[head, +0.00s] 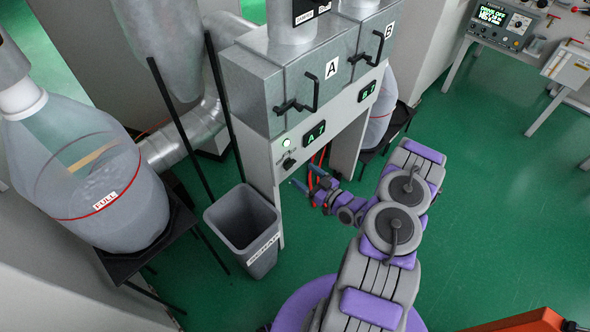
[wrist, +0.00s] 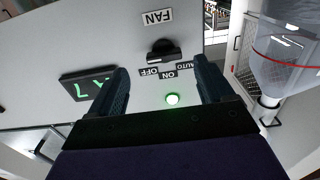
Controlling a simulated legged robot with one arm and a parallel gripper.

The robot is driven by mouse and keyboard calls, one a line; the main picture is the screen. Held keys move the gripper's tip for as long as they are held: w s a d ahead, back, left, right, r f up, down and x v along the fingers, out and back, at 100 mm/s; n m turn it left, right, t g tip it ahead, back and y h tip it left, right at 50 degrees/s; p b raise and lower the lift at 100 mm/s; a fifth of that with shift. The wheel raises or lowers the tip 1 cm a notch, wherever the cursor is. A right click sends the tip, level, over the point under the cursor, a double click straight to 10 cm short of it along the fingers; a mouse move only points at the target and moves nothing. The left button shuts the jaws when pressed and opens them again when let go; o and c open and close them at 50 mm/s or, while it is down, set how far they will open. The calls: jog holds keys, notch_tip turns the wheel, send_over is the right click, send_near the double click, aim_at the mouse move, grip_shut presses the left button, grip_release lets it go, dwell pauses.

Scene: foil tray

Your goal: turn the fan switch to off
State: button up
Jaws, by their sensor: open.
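The fan switch (wrist: 163,50) is a black knob on a pale panel, upside down in the wrist view, between the FAN plate (wrist: 157,18) and the OFF, ON and AUTO labels (wrist: 168,71). I cannot tell which label it points to. A round green lamp (wrist: 172,99) is lit near it. In the head view the switch (head: 289,162) is small, below the lit lamp (head: 287,142). My gripper (head: 304,178) is open and empty in front of the panel. In the wrist view my gripper (wrist: 161,68) has one finger either side of the switch, apart from it.
A grey bin (head: 243,226) stands left of the panel on the green floor. A cloudy bag labelled FULL (head: 90,175) hangs at the left. Displays A (head: 316,133) and B (head: 367,91) are lit.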

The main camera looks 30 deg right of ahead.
aim_at(289, 164)
jog(key=b+x, duration=0.1)
jog(key=x, duration=0.4)
jog(key=shift+w+a, duration=0.25)
jog(key=shift+a, duration=0.05)
jog(key=shift+d, duration=0.15)
jog(key=c, duration=1)
